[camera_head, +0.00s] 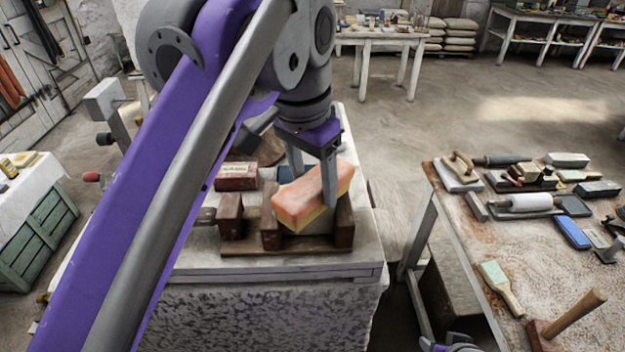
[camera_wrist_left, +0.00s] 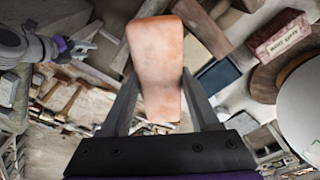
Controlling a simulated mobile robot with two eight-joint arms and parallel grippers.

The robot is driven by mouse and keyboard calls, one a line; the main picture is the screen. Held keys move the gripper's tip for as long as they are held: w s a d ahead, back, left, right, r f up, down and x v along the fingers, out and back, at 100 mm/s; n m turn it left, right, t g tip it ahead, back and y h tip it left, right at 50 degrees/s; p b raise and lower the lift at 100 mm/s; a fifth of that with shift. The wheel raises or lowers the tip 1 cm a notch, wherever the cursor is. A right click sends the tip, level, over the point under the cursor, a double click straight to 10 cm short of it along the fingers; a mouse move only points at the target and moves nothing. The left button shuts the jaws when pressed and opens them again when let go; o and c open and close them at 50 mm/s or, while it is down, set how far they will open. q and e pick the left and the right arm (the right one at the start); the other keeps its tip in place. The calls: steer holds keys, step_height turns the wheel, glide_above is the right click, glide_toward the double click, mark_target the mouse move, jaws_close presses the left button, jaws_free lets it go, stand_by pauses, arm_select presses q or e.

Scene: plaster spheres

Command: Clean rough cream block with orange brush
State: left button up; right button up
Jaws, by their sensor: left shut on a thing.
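My left gripper (camera_head: 312,188) is shut on the orange brush (camera_head: 300,203), a block with an orange-pink top and a paler yellowish underside. The left wrist view shows the brush (camera_wrist_left: 157,70) between the two grey fingers. In the head view the brush lies tilted over a cream block (camera_head: 312,225), which sits between the dark wooden cheeks of a holder (camera_head: 270,229). The brush hides most of the block. I cannot tell whether they touch. My right gripper (camera_wrist_left: 82,47) shows small at the upper left of the wrist view; its jaw state is unclear.
The holder stands on a pale stone-like bench (camera_head: 355,200) with a labelled red-brown box (camera_head: 237,177) behind it. To the right, a worktable (camera_head: 455,225) carries several tools, including a blue block (camera_head: 572,232) and a brush (camera_head: 500,286). Open floor lies behind.

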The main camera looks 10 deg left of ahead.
arm_select(q)
steer(key=shift+w+d, duration=0.5)
steer(key=shift+w, duration=0.4)
steer(key=shift+w+d, duration=0.45)
steer(key=shift+w, duration=0.4)
steer(key=shift+s+a+r, duration=0.3)
steer(key=shift+s+r, duration=0.05)
steer(key=shift+s, duration=0.2)
steer(key=shift+s+a+r, duration=0.25)
steer(key=shift+s+r, duration=0.1)
steer(key=shift+s, duration=0.15)
steer(key=shift+f, duration=0.75)
steer(key=shift+s+a+r, duration=0.1)
steer(key=shift+s+a, duration=0.2)
steer(key=shift+s, duration=0.15)
steer(key=shift+s+a, duration=0.25)
steer(key=shift+s, duration=0.25)
